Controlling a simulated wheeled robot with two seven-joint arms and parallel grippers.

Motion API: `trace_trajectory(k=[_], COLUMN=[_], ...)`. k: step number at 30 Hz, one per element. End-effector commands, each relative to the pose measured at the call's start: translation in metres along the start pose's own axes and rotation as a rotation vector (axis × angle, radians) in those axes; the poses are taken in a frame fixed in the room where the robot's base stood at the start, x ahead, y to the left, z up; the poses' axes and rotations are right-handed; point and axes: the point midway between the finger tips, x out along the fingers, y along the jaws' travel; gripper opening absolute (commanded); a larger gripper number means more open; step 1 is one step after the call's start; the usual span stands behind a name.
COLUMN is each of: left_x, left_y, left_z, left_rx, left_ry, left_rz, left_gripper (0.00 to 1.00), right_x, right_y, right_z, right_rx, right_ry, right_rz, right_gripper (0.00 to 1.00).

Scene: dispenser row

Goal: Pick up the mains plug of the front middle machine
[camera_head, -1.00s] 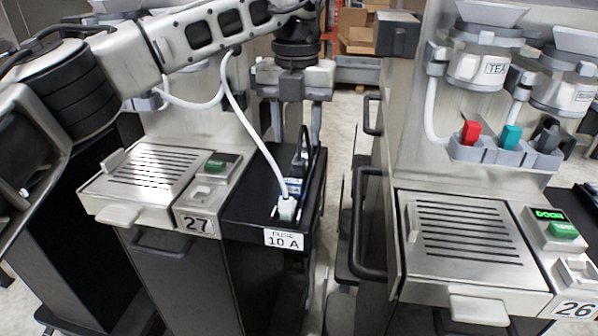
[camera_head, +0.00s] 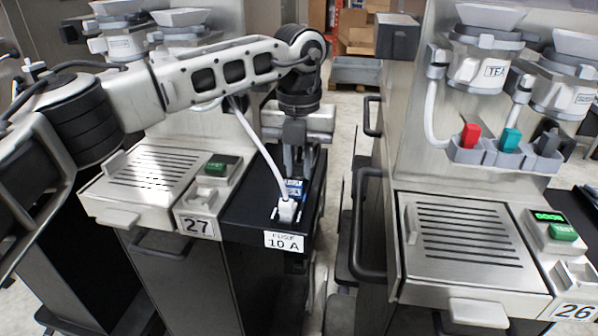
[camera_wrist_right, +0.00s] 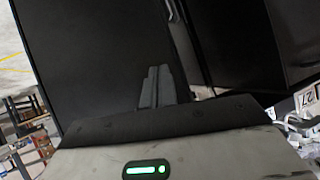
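Machine 27 (camera_head: 196,226) is left of centre, with a black side shelf (camera_head: 250,205) marked 10 A. A white plug (camera_head: 288,211) on a white cord sits upright at the shelf's front. A small blue-labelled item (camera_head: 293,187) is just behind it. My left gripper (camera_head: 298,170) points down over the shelf, behind the white plug and blue label. It hides the spot where a black cable showed earlier. Whether its fingers hold anything cannot be seen. My right gripper (camera_wrist_right: 157,88) has its fingers together and empty, in front of a dark panel.
Machine 26 (camera_head: 470,245) stands at the right, with a black handle (camera_head: 368,225) on its near side. A narrow floor gap (camera_head: 340,190) separates the two machines. Cardboard boxes (camera_head: 358,35) are at the back.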

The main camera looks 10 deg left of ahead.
Motion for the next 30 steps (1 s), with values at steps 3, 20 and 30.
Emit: trace_trajectory(k=[3, 20, 30], left_x=[0.000, -0.037, -0.100], left_y=[0.000, -0.001, -0.013], left_z=[0.000, -0.002, -0.073], left_rx=[0.000, 0.002, 0.006], left_ry=[-0.001, -0.004, -0.005], left_rz=[0.001, -0.001, 0.001], left_gripper=[0.00, 0.00, 0.00], right_x=[0.000, 0.000, 0.005], right_y=[0.000, 0.000, 0.002], right_z=[0.000, 0.002, 0.012], right_rx=[0.000, 0.000, -0.003], right_ry=[-0.001, -0.004, -0.002], right_rz=[0.000, 0.001, 0.001], right_gripper=[0.00, 0.00, 0.00])
